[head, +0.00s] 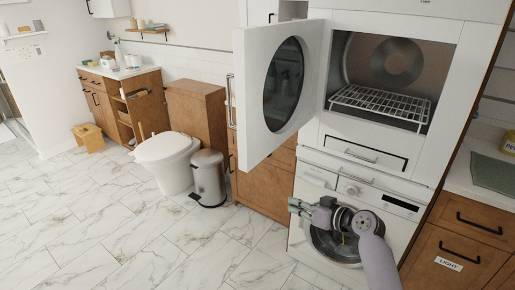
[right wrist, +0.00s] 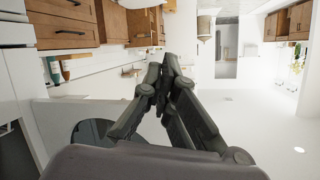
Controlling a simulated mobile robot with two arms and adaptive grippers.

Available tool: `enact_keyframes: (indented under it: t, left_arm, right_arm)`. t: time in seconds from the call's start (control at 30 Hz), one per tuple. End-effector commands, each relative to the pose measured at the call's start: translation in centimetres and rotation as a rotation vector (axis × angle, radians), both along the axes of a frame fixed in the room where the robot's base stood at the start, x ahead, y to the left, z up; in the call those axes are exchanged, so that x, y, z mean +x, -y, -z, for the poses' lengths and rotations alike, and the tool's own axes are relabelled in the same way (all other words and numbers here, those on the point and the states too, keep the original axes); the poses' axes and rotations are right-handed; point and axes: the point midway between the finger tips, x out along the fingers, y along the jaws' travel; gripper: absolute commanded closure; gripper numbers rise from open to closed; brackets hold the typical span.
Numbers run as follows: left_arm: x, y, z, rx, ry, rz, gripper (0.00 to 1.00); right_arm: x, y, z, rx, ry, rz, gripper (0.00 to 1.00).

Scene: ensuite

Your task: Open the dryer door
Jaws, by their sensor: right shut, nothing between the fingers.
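The dryer is the upper machine of a white stack. Its white door (head: 252,88), with a dark round window (head: 284,84), stands wide open, swung out to the left. The dryer's drum opening (head: 345,75) is exposed, with a wire rack (head: 380,103) inside. My right gripper (head: 294,206) is shut and empty, low in front of the washer below and pointing left, apart from the dryer door. It also shows shut in the right wrist view (right wrist: 166,72). My left gripper is not in view.
The washer (head: 400,227) under the dryer has a round door partly hidden by my right arm. A metal bin (head: 208,180) and a toilet (head: 168,160) stand to the left. Wooden drawers (head: 460,245) are at the right. The marble floor (head: 110,235) at the front left is clear.

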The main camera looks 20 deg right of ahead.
Motion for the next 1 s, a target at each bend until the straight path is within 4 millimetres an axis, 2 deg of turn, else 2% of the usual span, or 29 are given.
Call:
enact_keyframes:
  t: [0.03,0.1,0.2,0.3,0.43,0.57,1.0]
  left_arm:
    - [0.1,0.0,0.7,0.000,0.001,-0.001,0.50]
    - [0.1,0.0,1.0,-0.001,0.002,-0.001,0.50]
    - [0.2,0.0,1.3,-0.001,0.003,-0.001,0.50]
    - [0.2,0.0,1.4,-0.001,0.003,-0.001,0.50]
    - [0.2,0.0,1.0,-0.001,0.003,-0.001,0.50]
    - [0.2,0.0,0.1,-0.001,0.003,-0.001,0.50]
    - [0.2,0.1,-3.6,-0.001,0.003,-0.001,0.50]
  right_arm:
    - [0.0,-0.1,-4.9,-0.005,0.106,-0.048,1.00]
    - [-0.9,-0.6,-10.6,-0.019,0.226,-0.113,1.00]
    - [-2.6,-1.3,-16.0,-0.045,0.353,-0.186,1.00]
    - [-3.9,-1.8,-18.9,-0.066,0.423,-0.228,1.00]
    - [-3.9,-2.4,-20.0,-0.070,0.447,-0.244,1.00]
    - [-2.4,-3.5,-20.2,-0.066,0.445,-0.244,1.00]
    - [4.7,-9.1,-20.2,-0.065,0.442,-0.242,1.00]
